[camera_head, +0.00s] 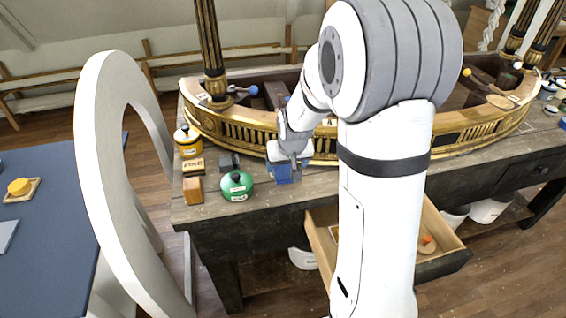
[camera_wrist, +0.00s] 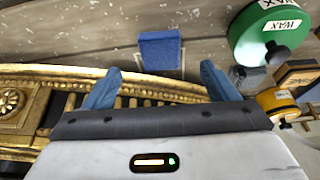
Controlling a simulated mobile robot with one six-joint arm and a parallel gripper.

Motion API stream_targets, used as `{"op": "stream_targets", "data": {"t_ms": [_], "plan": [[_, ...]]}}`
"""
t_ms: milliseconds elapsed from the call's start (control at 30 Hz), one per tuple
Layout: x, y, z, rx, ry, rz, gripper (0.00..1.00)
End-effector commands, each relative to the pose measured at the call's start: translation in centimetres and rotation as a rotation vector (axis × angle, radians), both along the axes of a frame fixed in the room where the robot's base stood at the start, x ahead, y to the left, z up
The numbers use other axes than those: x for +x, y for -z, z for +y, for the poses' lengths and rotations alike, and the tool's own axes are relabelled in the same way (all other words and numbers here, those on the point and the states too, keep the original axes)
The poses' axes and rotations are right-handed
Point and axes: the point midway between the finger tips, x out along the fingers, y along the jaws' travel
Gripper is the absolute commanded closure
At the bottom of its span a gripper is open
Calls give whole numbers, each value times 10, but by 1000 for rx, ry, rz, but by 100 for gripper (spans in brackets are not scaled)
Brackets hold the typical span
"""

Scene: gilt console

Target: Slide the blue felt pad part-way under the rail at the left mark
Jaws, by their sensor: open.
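The blue felt pad (camera_wrist: 160,50) lies flat on the worn wooden bench top in the wrist view. A thin pale outline (camera_wrist: 182,60) shows on the bench beside it, towards the rail. The gilt rail (camera_wrist: 60,78) crosses the wrist view below the pad, and the pad appears to be outside it. My gripper (camera_wrist: 160,88) is open and empty, its two blue fingers wide apart over the rail's edge, pointing towards the pad. In the head view my gripper (camera_head: 285,165) is at the front of the gilt rail (camera_head: 255,130); there the blue of pad and fingers is hard to separate.
A green wax tin (camera_head: 237,186) stands left of my gripper, with a dark grey block (camera_head: 229,162), a yellow tin (camera_head: 188,141), a FINE-labelled block (camera_head: 193,166) and an orange-brown block (camera_head: 192,190). An open drawer (camera_head: 452,258) juts out below the bench. Gilt columns (camera_head: 209,45) rise behind.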

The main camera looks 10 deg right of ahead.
Motion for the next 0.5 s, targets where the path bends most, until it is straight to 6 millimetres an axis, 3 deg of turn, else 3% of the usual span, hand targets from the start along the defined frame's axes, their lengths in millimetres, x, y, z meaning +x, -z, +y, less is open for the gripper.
{"op": "stream_targets", "data": {"t_ms": [300,500], "plan": [[17,43,0,1,-1,3,20],[25,60,0,2,-2,1,20]]}}
